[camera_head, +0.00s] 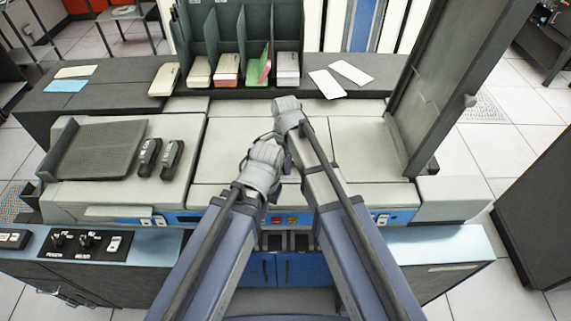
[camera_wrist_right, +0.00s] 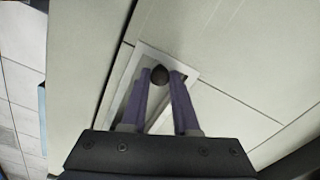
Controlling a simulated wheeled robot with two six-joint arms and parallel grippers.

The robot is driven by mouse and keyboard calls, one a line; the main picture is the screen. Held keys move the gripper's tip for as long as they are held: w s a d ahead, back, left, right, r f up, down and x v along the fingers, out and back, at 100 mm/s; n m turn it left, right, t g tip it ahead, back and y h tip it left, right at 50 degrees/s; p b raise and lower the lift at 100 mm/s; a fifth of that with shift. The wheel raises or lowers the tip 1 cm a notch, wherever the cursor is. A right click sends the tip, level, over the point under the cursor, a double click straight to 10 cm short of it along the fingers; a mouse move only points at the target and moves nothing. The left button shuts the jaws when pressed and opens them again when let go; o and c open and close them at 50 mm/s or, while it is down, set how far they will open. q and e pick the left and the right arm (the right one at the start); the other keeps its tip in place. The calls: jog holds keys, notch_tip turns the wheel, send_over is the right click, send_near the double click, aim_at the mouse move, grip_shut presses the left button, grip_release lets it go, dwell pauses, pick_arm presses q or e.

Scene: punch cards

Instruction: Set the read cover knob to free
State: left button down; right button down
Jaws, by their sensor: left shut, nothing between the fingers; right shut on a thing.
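The read cover knob (camera_wrist_right: 159,75) is a small dark rounded knob. In the right wrist view it stands over a pale rectangular plate with a slot-like opening, set in the machine's light top. My right gripper (camera_wrist_right: 163,80) is shut on it, with one purple finger on each side. In the head view my right wrist and arm hide the knob and these fingers. No setting label is readable. My left gripper (camera_head: 287,163) is shut and empty, low over the middle of the machine, beside my right arm; its fingers are mostly hidden.
A dark upright panel (camera_head: 440,90) stands at the right. Card bins (camera_head: 240,40) stand behind, with loose cards (camera_head: 326,84) beside them. A grey sloped tray (camera_head: 95,150) lies at the left.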

aim_at(292, 174)
jog(key=shift+d, duration=1)
jog(key=c, duration=0.9)
grip_release()
jog(key=shift+d, duration=0.1)
notch_tip(292, 174, up, 8)
jog(key=p, duration=0.8)
jog(key=shift+f, duration=0.1)
